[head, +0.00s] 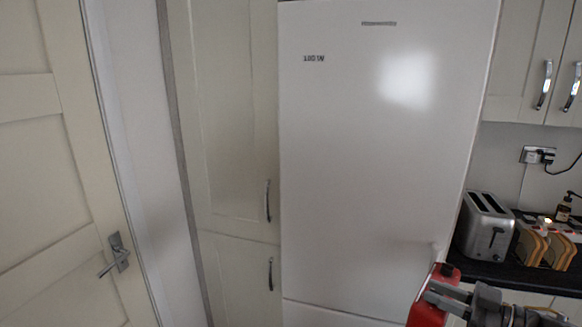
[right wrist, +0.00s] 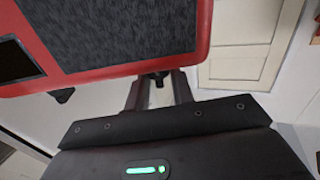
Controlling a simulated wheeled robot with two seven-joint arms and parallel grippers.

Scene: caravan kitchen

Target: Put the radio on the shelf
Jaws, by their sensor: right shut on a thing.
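The radio is a red box with a dark speckled front. It fills the top of the right wrist view (right wrist: 203,45), and its red end shows at the bottom of the head view (head: 428,311). My right gripper (head: 437,290) is shut on the radio's edge and holds it up in front of the white fridge. In the right wrist view the two fingers (right wrist: 158,92) reach to the radio's lower edge; the fingertips are partly hidden. No shelf can be made out. My left gripper is not in view.
A tall white fridge (head: 375,150) stands ahead, with cream cupboards (head: 235,120) to its left and a panelled door (head: 50,180) at far left. On the dark counter at right are a toaster (head: 484,228) and wooden items (head: 545,247). Wall cupboards (head: 527,60) hang above.

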